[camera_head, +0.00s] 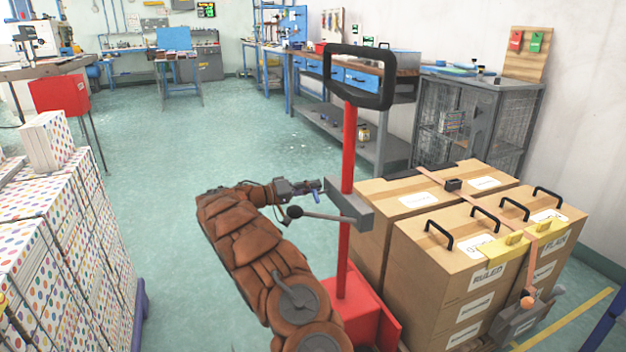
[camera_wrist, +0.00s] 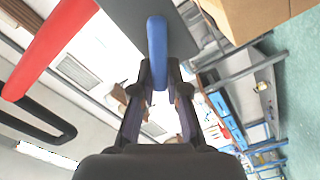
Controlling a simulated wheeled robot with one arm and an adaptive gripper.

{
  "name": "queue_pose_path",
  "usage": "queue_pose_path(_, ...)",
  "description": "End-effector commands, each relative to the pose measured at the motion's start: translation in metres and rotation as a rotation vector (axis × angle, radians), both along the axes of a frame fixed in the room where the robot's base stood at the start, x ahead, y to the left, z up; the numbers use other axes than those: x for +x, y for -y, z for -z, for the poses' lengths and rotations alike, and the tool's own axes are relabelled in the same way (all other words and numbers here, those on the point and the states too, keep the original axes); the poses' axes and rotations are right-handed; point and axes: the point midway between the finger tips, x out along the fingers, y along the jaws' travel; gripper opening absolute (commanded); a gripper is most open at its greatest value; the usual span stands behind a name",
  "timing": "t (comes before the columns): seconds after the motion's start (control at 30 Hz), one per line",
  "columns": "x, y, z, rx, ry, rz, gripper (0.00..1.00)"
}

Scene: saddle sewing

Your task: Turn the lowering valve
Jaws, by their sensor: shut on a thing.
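The lowering valve is a small blue lever (camera_head: 316,186) on the grey box (camera_head: 351,206) of a red post (camera_head: 348,150). In the wrist view the blue lever (camera_wrist: 157,45) stands upright between the two dark fingers. My gripper (camera_head: 305,187) reaches it from the left in the head view. In the wrist view my gripper (camera_wrist: 158,85) is shut on the lower end of the lever. The post has a black loop handle (camera_head: 358,92) on top. A grey lever with a dark ball knob (camera_head: 295,212) sticks out from the box, just below my gripper.
Cardboard boxes with black handles (camera_head: 470,240) stand right of the post. Dotted white boxes (camera_head: 65,240) are stacked at the left. A workbench (camera_head: 385,70) and a mesh cabinet (camera_head: 475,120) line the right wall. Green floor (camera_head: 220,140) is clear behind my arm.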

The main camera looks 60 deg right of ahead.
Motion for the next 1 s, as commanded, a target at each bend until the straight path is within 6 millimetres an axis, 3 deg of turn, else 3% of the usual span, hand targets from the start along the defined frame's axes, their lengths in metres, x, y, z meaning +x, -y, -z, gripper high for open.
queue_pose_path(0.5, 0.004, 0.001, 0.006, 0.187, -0.284, -0.005, 0.0)
queue_pose_path(1.0, 0.004, 0.002, 0.009, 0.222, -0.336, -0.003, 0.0)
